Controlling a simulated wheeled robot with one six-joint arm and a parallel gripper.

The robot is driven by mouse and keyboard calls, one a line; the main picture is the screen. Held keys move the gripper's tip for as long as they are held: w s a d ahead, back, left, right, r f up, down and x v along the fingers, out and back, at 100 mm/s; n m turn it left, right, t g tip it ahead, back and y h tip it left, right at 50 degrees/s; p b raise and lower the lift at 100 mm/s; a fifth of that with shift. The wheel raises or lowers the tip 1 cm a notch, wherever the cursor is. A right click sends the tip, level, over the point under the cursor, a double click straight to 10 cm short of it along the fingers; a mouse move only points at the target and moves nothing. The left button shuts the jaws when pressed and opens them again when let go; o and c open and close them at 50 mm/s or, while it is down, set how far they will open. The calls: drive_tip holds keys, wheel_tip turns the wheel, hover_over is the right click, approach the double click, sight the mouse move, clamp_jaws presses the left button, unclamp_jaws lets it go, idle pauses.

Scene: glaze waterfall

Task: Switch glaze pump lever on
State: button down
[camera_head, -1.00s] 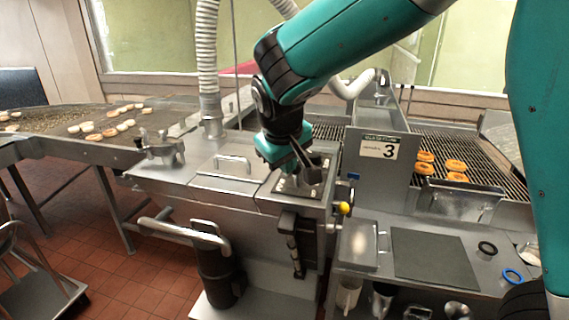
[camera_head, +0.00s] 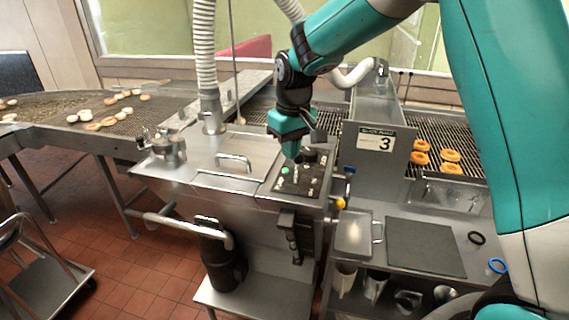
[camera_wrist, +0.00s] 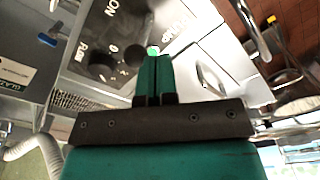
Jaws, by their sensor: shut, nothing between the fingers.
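The dark control panel (camera_head: 299,181) is set in the top of the steel glaze machine. It carries a green button (camera_head: 285,170) and several small pale fittings; which of them is the pump lever I cannot tell. In the wrist view the panel (camera_wrist: 120,30) shows "ON" lettering, black knobs (camera_wrist: 102,66) and the green button (camera_wrist: 152,50). My gripper (camera_head: 293,156) is over the back left of the panel, pointing down. Its fingers (camera_wrist: 153,60) are together and empty, with the tips in front of the green button; contact cannot be told. The fingers hide part of the panel.
A steel lid with a handle (camera_head: 234,162) lies left of the panel. A yellow knob (camera_head: 340,203) sticks out below the panel. A white hose (camera_head: 205,60) hangs behind.

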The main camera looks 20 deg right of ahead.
drive_tip(key=shift+r+p, duration=0.65)
drive_tip(key=shift+r, duration=0.15)
wheel_tip(320, 180, up, 12)
drive_tip(key=w, duration=0.2)
drive_tip(key=shift+w+a+r+b, duration=0.15)
drive_tip(key=shift+a+r+b, duration=0.05)
drive_tip(key=shift+r+b, duration=0.1)
